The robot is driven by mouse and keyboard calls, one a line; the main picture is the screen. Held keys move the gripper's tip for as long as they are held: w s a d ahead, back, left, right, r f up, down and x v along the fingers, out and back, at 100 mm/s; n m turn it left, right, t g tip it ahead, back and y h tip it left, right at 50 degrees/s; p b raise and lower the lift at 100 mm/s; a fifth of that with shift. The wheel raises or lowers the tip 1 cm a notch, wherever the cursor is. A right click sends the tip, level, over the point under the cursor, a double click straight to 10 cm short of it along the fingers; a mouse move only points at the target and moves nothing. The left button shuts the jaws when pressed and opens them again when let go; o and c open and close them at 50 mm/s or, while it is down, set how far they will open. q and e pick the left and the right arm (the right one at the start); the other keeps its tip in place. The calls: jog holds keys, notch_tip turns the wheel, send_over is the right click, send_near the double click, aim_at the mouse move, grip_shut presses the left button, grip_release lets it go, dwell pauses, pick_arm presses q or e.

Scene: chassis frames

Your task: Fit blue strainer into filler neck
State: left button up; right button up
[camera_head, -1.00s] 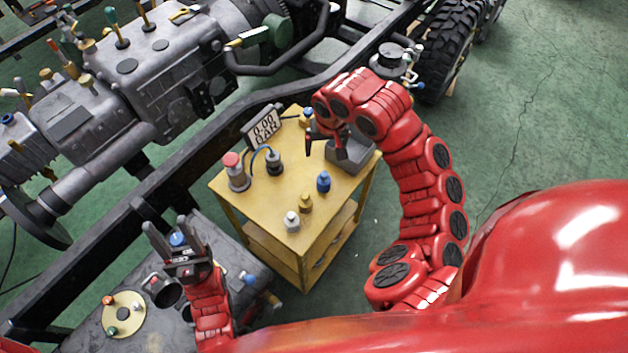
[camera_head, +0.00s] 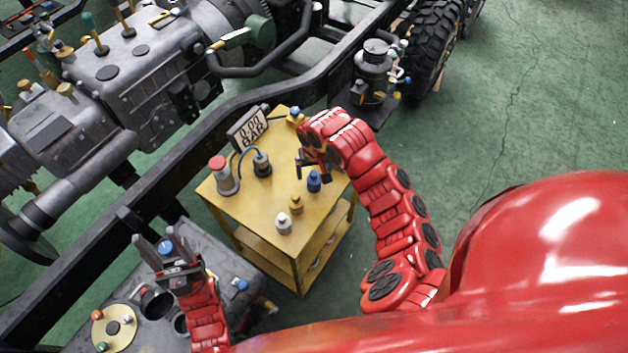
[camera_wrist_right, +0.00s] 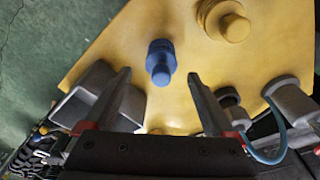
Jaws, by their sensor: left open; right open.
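The blue strainer (camera_head: 314,182) appears to be the small blue stepped piece standing on the yellow cart; its exact shape is too small to tell in the head view. In the right wrist view the blue piece (camera_wrist_right: 160,60) lies between and just beyond the fingertips of my right gripper (camera_wrist_right: 160,76). That gripper is open and empty, above the cart top. My left gripper (camera_head: 156,236) is open over the dark tank, and a blue cap (camera_head: 165,248) shows between its fingers, apparently below them. Dark round openings (camera_head: 156,302) show on the tank; I cannot tell which is the filler neck.
The yellow cart (camera_head: 248,207) also holds a brass fitting (camera_head: 295,204), a white fitting (camera_head: 283,223), a red-topped cylinder (camera_head: 222,175) and a gauge display (camera_head: 248,128). The black chassis rail (camera_head: 95,228) runs behind.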

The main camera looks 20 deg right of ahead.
jog(key=shift+w+f+p, duration=0.2)
jog(key=shift+f+p, duration=0.15)
jog(key=shift+f, duration=1.7)
grip_shut()
jog(key=shift+r+b, duration=0.3)
jog(key=shift+r, duration=0.45)
jog(key=shift+s+d+r+b, duration=0.1)
jog(key=shift+s+r+b, duration=0.3)
jog(key=shift+r, duration=0.65)
jog(key=s+r, duration=0.1)
jog(key=s, duration=1.3)
jog(key=n, duration=0.1)
send_near(314, 178)
jog(key=s, duration=0.2)
jog(key=shift+s+d+r, duration=0.15)
jog(key=shift+s+d, duration=0.1)
jog(key=shift+s, duration=0.05)
